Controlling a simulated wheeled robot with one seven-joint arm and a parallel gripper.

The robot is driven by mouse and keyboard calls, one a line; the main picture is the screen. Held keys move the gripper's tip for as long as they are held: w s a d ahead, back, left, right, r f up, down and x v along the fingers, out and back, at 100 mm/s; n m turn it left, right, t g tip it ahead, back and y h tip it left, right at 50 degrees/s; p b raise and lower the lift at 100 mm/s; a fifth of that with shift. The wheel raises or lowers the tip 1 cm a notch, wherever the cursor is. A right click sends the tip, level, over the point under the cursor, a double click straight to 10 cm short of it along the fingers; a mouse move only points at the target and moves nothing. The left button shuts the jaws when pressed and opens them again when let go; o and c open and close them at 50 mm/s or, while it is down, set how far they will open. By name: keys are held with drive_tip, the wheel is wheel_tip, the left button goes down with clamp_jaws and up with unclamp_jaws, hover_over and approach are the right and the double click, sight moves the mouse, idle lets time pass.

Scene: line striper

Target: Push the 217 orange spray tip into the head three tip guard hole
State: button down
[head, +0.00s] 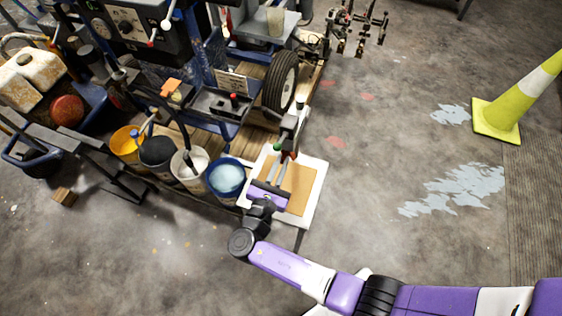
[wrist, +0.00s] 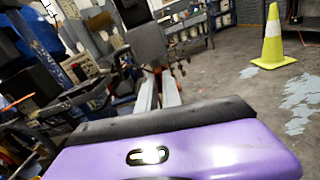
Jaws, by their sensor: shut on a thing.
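My gripper (head: 281,161) is shut at the end of my purple arm, above the white-edged stand with a tan top (head: 300,190). In the wrist view its two pale fingers (wrist: 158,88) reach forward. A small orange-red bit, apparently the spray tip (head: 285,155), shows at the fingertips; its number is too small to read. Just beyond the fingertips stands a grey and dark upright part (head: 292,122), which also shows in the wrist view (wrist: 148,45). I cannot tell whether it is head three. The tip guard hole and any contact with it are not visible.
Several buckets, including a blue-rimmed one (head: 226,177), stand left of the stand. The striper's wheel (head: 280,82) and blue frame are behind them. A yellow-green cone (head: 517,100) stands far right. The floor between stand and cone is clear.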

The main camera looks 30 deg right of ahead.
drive_tip(key=shift+d+r+n+p, duration=0.1)
drive_tip(key=shift+r+n+p, duration=0.05)
drive_tip(key=shift+n+p, duration=0.2)
drive_tip(key=shift+n, duration=0.25)
drive_tip(key=shift+p, duration=0.35)
drive_tip(key=c, duration=0.9)
unclamp_jaws()
drive_tip(key=shift+v, duration=3.55)
